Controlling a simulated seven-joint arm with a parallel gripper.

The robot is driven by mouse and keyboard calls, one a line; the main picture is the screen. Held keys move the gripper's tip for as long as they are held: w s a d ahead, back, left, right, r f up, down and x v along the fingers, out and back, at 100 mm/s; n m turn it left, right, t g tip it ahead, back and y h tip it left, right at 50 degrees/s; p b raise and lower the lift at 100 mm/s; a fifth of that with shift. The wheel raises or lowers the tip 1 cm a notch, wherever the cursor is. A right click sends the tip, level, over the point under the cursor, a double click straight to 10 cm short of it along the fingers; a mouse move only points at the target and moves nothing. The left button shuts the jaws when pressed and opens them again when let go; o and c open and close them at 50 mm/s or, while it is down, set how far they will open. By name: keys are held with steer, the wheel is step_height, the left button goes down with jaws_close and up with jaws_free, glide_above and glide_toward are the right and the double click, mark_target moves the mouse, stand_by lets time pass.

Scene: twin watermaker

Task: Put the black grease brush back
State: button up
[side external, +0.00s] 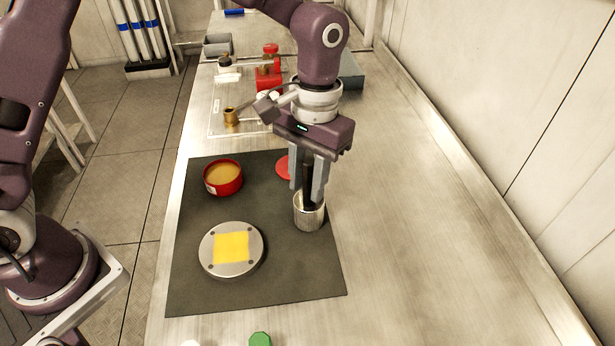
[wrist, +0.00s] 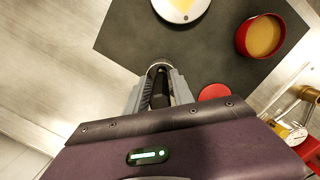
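The black grease brush (side external: 308,190) stands upright with its lower end inside a silver metal cup (side external: 309,217) on the dark mat. My gripper (side external: 308,194) points down over the cup. Its two grey fingers are on either side of the brush, with hardly any gap showing, and look shut on it. In the wrist view the brush (wrist: 160,90) shows between the fingers, and the cup's rim (wrist: 160,64) shows just beyond them. The brush's bristle end is hidden in the cup.
On the mat (side external: 190,285) are a red tin of tan grease (side external: 223,178), a round metal plate with a yellow square (side external: 231,250) and a red lid (side external: 283,167). Brass and red fittings (side external: 268,78) stand behind. The bench right of the mat is clear.

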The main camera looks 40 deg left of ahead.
steer(key=shift+o, duration=0.7)
steer(key=r, duration=0.4)
steer(key=w+r, duration=0.1)
steer(key=r, duration=0.7)
steer(key=shift+w+r, duration=0.15)
steer(key=shift+r, duration=0.1)
steer(key=s+a+r+t, duration=0.4)
steer(key=s+a+r, duration=0.3)
steer(key=s+a, duration=0.3)
steer(key=s+a+f+t, duration=0.1)
steer(key=s+a+f, duration=0.1)
steer(key=s, duration=0.3)
steer(key=s+a+f+t, duration=0.2)
steer(key=s+a+f, duration=0.1)
steer(key=s, duration=0.3)
steer(key=shift+s+a, duration=0.25)
steer(key=shift+a, duration=0.05)
